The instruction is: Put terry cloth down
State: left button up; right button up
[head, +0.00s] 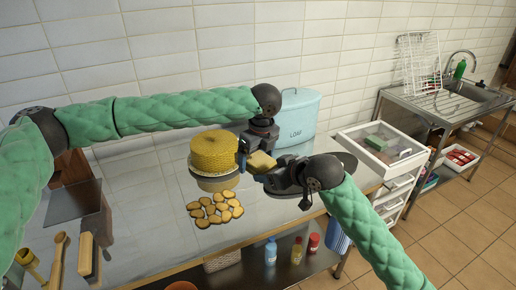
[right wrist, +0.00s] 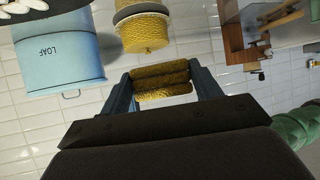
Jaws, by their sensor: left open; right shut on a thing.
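A folded yellow terry cloth (head: 262,161) is held above the counter, in the middle of the head view. My right gripper (head: 259,169) is shut on it. In the right wrist view the cloth (right wrist: 161,78) shows as a thick, ridged roll between the two blue fingers of the right gripper (right wrist: 161,83). My left gripper (head: 243,155) is open, beside the cloth and close to a yellow round textured object. Its fingertips are partly hidden, and I cannot tell whether it touches the cloth.
The yellow round object (head: 214,150) sits on a pale round base. Several potato-like slices (head: 212,209) lie on the steel counter (head: 160,215) in front. A blue LOAF bin (head: 298,119) stands behind my grippers. A white drawer unit (head: 384,152) is at the right.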

pick_arm(q)
jog(key=shift+f, duration=0.4)
jog(key=c, duration=1)
jog(key=shift+o, duration=0.2)
pick_arm(e)
jog(key=o, duration=0.9)
jog(key=shift+o, duration=0.2)
